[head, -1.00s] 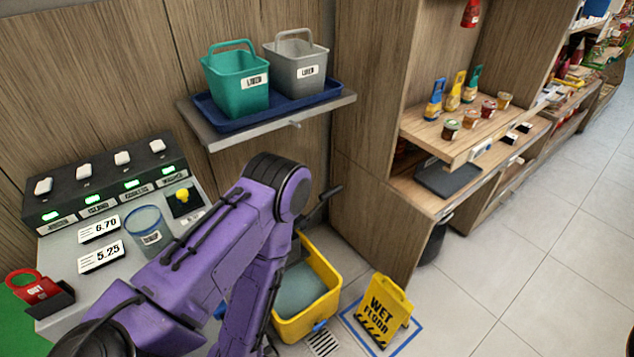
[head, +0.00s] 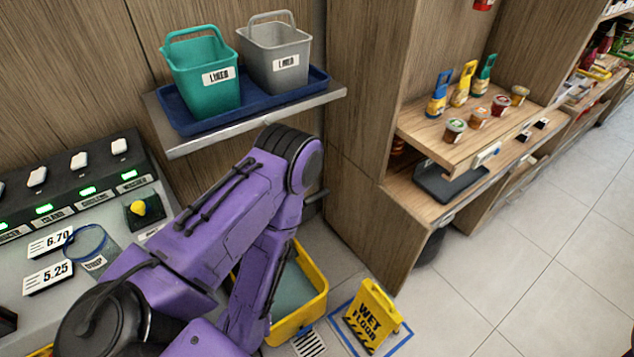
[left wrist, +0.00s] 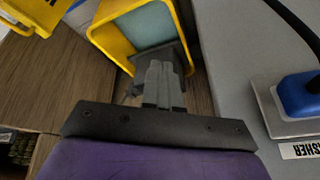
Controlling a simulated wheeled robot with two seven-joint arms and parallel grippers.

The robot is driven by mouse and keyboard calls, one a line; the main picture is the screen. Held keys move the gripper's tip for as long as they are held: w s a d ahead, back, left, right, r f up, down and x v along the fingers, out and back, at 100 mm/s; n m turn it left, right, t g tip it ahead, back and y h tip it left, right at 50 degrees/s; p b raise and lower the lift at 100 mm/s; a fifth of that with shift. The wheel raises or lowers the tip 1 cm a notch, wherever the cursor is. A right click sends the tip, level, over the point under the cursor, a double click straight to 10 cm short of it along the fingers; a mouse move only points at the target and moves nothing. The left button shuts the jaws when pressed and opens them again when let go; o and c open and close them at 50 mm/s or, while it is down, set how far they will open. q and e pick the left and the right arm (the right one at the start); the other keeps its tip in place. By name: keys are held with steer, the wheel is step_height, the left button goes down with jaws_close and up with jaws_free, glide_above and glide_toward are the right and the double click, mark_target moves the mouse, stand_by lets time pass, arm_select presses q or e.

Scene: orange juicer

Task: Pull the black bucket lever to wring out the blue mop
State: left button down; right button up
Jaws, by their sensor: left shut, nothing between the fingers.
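The yellow mop bucket (head: 318,312) stands on the floor, partly behind my left arm in the head view. A grey-blue surface shows inside it. The bucket (left wrist: 107,42) also shows at the top of the left wrist view. My left gripper (left wrist: 162,80) is shut and empty, pointing toward the bucket's rim. A dark part lies at its fingertips; I cannot tell whether they touch. I cannot make out the blue mop. My right gripper is not in view.
A yellow wet floor sign (head: 371,318) stands right of the bucket. A shelf (head: 245,120) with teal (head: 203,85) and grey (head: 275,50) buckets is above. A control panel (head: 60,210) is at left, wooden shelving (head: 425,130) at right. Open floor lies far right.

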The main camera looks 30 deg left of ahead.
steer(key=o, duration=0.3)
arm_select(q)
steer(key=w+a+r+n+h+p, duration=0.1)
steer(key=w+a+n, duration=0.1)
steer(key=w, duration=0.8)
steer(key=w+a+r+n+p, duration=0.1)
steer(key=w+p, duration=0.1)
steer(key=w, duration=0.7)
steer(key=w+a+r+n+g+p, duration=0.1)
steer(key=w+a+r+n, duration=0.1)
steer(key=w+r, duration=0.7)
steer(key=w+a+r+n+g+p, duration=0.1)
steer(key=w+a+r, duration=0.1)
steer(key=w+r, duration=0.7)
step_height(320, 180, up, 5)
steer(key=shift+a+f+n, duration=0.2)
steer(key=shift+a+n, duration=0.2)
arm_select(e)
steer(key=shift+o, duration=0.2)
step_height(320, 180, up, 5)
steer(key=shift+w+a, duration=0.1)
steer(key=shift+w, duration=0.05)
arm_select(q)
steer(key=shift+w, duration=0.1)
